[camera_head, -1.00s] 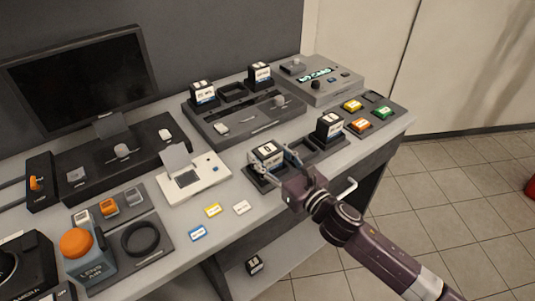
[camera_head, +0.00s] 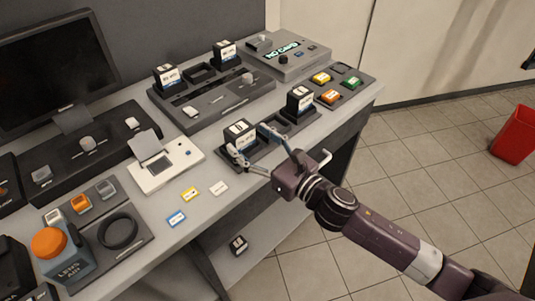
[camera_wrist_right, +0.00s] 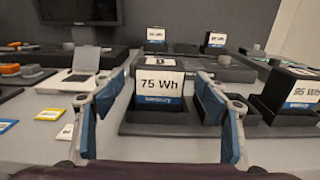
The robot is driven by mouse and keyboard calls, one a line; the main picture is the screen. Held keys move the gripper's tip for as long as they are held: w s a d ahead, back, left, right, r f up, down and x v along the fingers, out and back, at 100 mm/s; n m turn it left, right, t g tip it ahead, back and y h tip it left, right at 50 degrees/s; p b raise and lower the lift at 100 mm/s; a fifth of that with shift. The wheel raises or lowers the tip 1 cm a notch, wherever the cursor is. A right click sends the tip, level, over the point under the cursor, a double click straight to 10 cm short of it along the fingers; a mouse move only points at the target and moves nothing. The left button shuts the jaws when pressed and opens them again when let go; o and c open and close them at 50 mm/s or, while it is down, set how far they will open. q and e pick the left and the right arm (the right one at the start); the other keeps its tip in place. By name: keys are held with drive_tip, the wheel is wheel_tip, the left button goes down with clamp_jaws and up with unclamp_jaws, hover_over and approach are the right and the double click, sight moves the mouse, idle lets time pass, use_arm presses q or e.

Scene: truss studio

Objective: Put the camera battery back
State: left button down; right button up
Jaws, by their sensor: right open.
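A black battery labelled 75 Wh (camera_head: 240,137) stands upright in the left compartment of a dark front tray (camera_head: 262,150); in the right wrist view the battery (camera_wrist_right: 160,88) is straight ahead. My right gripper (camera_head: 250,147) is open, its fingers spread in front of the battery's two sides, with visible space between them. A 95 Wh battery (camera_head: 300,102) stands at the tray's right end; it also shows in the wrist view (camera_wrist_right: 292,92). The tray's middle compartment looks empty. Another small dark block, perhaps a battery (camera_head: 238,244), lies on the lower shelf. My left gripper is out of view.
A grey charger (camera_head: 215,118) behind holds two batteries (camera_head: 166,76) (camera_head: 225,53) with an empty slot between. A white device (camera_head: 165,163) and small cards (camera_head: 176,218) lie left of the tray. A red bin (camera_head: 513,135) stands on the floor at right.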

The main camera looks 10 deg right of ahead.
drive_tip(key=b+v, duration=0.1)
drive_tip(key=v, duration=0.6)
drive_tip(key=shift+d, duration=0.15)
